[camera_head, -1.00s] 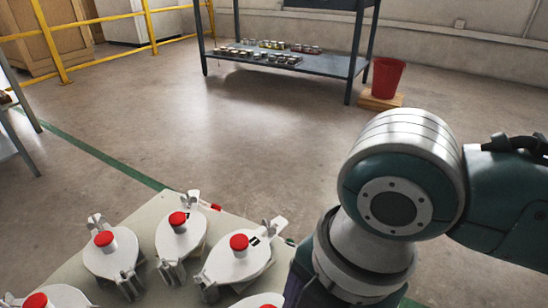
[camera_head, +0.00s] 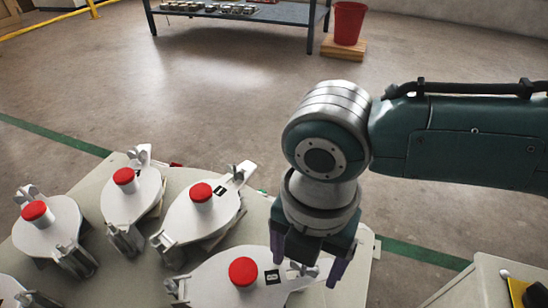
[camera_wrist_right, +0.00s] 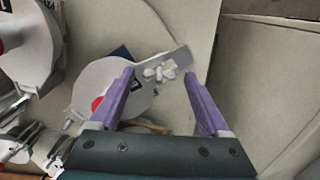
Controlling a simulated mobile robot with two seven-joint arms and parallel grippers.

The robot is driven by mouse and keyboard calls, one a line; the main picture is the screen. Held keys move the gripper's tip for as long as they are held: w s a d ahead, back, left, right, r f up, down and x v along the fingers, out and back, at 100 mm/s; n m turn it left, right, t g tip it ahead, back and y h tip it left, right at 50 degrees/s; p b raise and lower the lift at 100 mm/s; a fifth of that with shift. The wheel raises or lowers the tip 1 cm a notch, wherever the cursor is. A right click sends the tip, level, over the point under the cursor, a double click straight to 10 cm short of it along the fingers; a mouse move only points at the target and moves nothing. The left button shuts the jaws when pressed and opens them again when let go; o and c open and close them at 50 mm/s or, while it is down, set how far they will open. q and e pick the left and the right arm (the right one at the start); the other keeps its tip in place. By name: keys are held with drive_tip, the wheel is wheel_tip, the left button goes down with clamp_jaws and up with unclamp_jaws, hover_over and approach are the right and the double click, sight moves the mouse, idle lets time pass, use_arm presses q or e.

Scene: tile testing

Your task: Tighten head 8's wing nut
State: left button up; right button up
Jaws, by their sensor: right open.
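Under my right gripper (camera_head: 306,268) is a white round head (camera_head: 215,275) with a red knob (camera_head: 243,271) and a small dark label, too blurred to read surely. My right gripper is open and points down, its purple fingers apart. In the right wrist view, the pale wing nut (camera_wrist_right: 160,73) sits on the head's flat arm (camera_wrist_right: 177,62), between the fingertips in the picture. I cannot tell how far below them it is, and no contact shows. In the head view the gripper partly hides it. My left gripper is not in view.
Several similar white heads with red knobs stand close by on the pale table (camera_head: 90,195), one just behind (camera_head: 190,218). A pale cabinet (camera_head: 465,290) is at the lower right. Beyond are open floor, a shelf table (camera_head: 260,14) and a red bucket (camera_head: 348,22).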

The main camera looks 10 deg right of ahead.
clamp_jaws()
idle(0.7)
